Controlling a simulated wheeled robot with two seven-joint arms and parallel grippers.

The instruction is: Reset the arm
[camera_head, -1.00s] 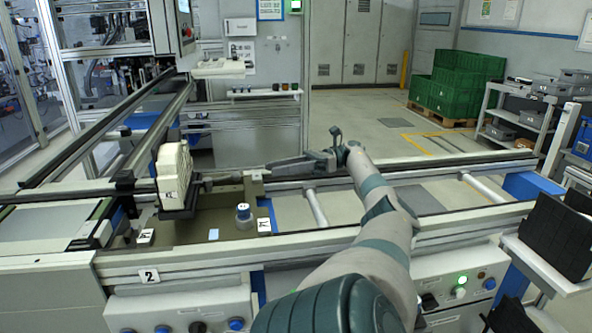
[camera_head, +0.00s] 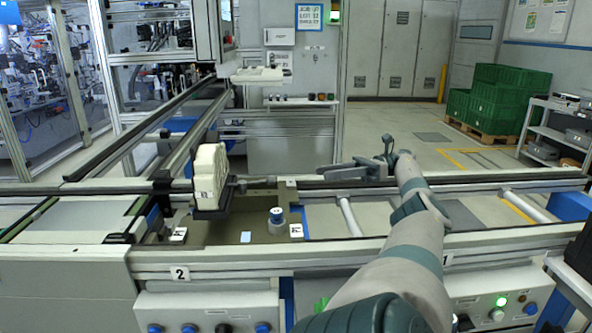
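My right arm comes in from the bottom right and reaches forward over the conveyor line. Its gripper (camera_head: 345,172) points left above the far rail; the gap between its fingers cannot be made out. No object shows in it. A cream-coloured part (camera_head: 210,172) stands upright in a dark holder on the pallet (camera_head: 200,228), to the left of the gripper and apart from it. My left gripper is not in view.
The conveyor's near rail (camera_head: 350,249) runs across the picture. A small blue-topped cylinder (camera_head: 277,217) stands on the pallet. A control panel with a lit green button (camera_head: 502,301) is at lower right. Green crates (camera_head: 490,103) stand on a pallet at the back right.

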